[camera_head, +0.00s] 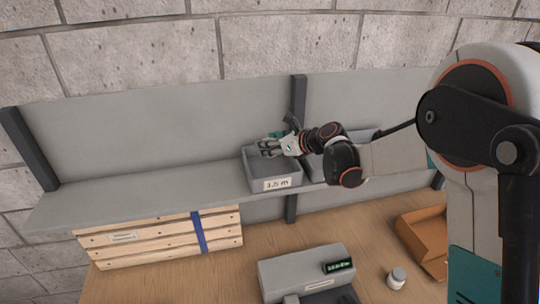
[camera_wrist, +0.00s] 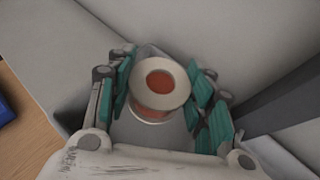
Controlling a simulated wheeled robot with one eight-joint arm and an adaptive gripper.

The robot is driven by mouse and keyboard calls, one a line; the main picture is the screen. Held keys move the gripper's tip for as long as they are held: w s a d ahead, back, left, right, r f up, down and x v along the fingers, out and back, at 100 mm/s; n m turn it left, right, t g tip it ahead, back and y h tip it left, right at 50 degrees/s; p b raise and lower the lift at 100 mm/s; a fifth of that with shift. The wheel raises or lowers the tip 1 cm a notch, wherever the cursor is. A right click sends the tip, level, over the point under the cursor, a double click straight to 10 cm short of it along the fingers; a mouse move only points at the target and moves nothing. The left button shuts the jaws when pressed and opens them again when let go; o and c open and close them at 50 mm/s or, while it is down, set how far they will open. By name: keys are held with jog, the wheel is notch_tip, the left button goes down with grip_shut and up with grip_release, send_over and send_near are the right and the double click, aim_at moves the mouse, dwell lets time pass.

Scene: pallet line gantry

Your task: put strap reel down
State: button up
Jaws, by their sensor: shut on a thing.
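The strap reel (camera_wrist: 146,100), with a pale round flange and an orange core, sits between the teal finger pads in the wrist view. My gripper (camera_wrist: 163,88) is shut on it. In the head view my gripper (camera_head: 268,147) is over a grey open bin labelled "3.5 m" (camera_head: 278,184) on the shelf. The reel cannot be made out there, being hidden by the fingers and the bin. I cannot tell whether the reel touches the bin floor.
The grey shelf (camera_head: 130,196) is bare left of the bin. A second grey bin (camera_head: 316,170) stands to its right, partly behind my arm. Below are a strapped wooden crate (camera_head: 150,240), a grey device with a display (camera_head: 300,268), a small jar (camera_head: 396,279) and an open cardboard box (camera_head: 425,240).

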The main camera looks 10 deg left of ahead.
jog(key=shift+f, duration=2.3)
jog(key=shift+s+r, duration=0.1)
jog(key=shift+f+b, duration=0.4)
jog(key=shift+f, duration=0.05)
jog(key=shift+f+b, duration=0.2)
jog(key=shift+b, duration=0.1)
jog(key=o, duration=1.2)
jog(key=shift+r, duration=0.15)
